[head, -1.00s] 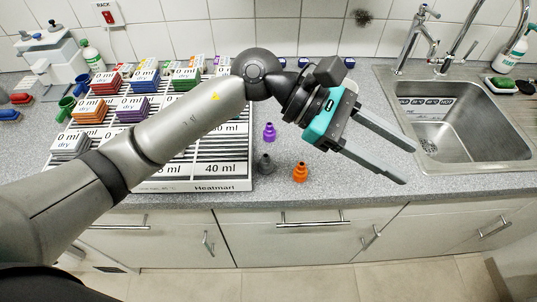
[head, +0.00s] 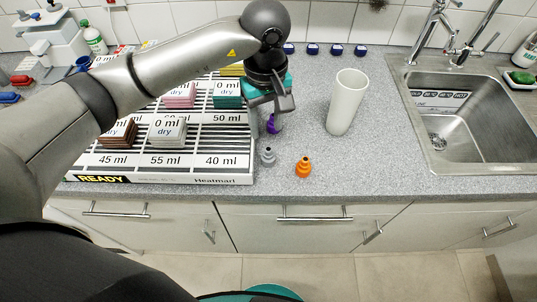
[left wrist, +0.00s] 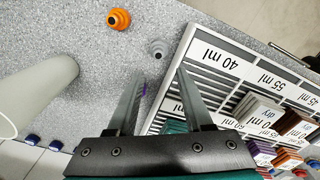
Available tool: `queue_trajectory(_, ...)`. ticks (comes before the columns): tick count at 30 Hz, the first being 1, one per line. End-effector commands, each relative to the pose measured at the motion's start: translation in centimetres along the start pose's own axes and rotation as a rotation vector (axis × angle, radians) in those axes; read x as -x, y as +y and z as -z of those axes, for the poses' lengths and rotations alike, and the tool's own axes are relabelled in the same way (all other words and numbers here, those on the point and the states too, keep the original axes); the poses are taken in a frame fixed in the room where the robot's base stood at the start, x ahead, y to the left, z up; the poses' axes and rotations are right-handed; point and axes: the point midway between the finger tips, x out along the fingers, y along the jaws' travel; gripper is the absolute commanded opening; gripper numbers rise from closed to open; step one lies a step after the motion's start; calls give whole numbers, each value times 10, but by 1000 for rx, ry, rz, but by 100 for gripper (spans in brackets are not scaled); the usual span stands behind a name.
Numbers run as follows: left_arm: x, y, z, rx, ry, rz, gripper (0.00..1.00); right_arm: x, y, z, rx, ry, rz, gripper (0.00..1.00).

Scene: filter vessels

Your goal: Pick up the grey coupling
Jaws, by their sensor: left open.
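The grey coupling (head: 268,156) stands on the counter just right of the slatted rack's front right corner. In the left wrist view the coupling (left wrist: 158,48) shows just beyond the gap between the fingertips, apart from them. My left gripper (head: 270,118) points down, open and empty, behind the grey coupling in the head view; it also shows in the left wrist view (left wrist: 160,72). A purple coupling (head: 273,124) stands by its fingers, partly hidden. An orange coupling (head: 303,167) stands right of the grey one. My right gripper is not in view.
The slatted rack (head: 215,163) with volume labels and several coloured filter blocks lies to the left. A tall white cup (head: 346,103) stands to the right, before the sink (head: 470,125). Several dark blue caps (head: 336,50) line the wall. Counter between couplings and sink is mostly clear.

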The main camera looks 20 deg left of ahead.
Motion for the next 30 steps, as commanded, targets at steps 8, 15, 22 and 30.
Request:
queue_trajectory(8,-37,0,-1,0,-2,0,51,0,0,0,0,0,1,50)
queue_trajectory(15,-59,0,-6,0,-5,1,51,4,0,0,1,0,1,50)
queue_trajectory(22,-87,1,-8,1,-3,-1,51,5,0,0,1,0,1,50)
queue_trajectory(30,-90,2,-7,0,0,-2,51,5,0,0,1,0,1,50)
